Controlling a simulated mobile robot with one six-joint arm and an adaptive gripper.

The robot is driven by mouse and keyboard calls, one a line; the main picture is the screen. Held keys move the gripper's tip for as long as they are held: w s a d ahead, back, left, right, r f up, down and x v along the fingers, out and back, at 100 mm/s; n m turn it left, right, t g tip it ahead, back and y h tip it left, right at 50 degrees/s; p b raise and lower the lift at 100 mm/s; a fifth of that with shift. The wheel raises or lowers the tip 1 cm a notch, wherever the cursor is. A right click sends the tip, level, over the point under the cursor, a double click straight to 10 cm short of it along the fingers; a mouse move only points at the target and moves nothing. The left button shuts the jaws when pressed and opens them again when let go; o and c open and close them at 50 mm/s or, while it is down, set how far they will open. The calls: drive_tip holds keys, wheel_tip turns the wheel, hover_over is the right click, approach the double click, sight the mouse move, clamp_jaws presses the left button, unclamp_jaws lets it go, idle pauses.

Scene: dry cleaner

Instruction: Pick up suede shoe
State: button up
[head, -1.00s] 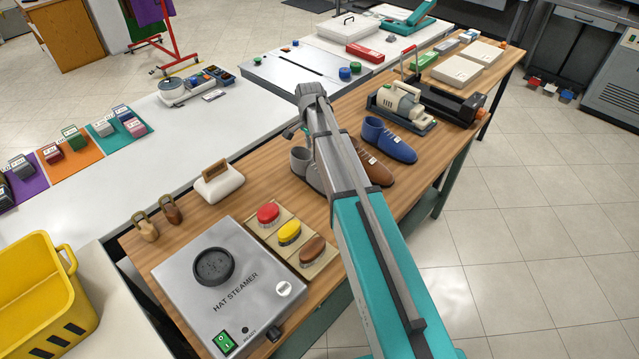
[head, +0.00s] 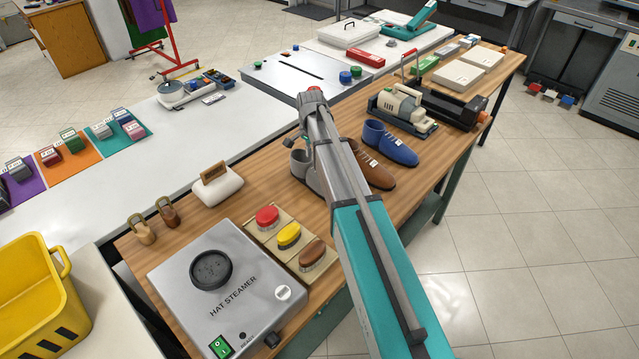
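Three shoes stand in a row on the wooden bench: a grey one (head: 301,163), a brown one (head: 376,172) and a blue one (head: 391,143). I cannot tell from their surfaces which is suede. My arm crosses in front of the row, hiding much of the grey shoe and part of the brown one. The end of my arm is over the grey shoe's side of the row. My gripper (head: 296,139) shows only as a small part there; its fingers are mostly hidden, and contact cannot be told.
A hat steamer (head: 250,285), several coloured brushes (head: 289,235) and a white block with a wooden handle (head: 217,184) lie nearer. A cream machine (head: 403,106) and a black-and-orange device (head: 452,108) stand behind the blue shoe. Tiled floor is open at right.

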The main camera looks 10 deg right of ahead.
sight(312, 163)
drive_tip(key=shift+f+b, duration=2.1)
drive_tip(key=shift+f, duration=0.2)
clamp_jaws()
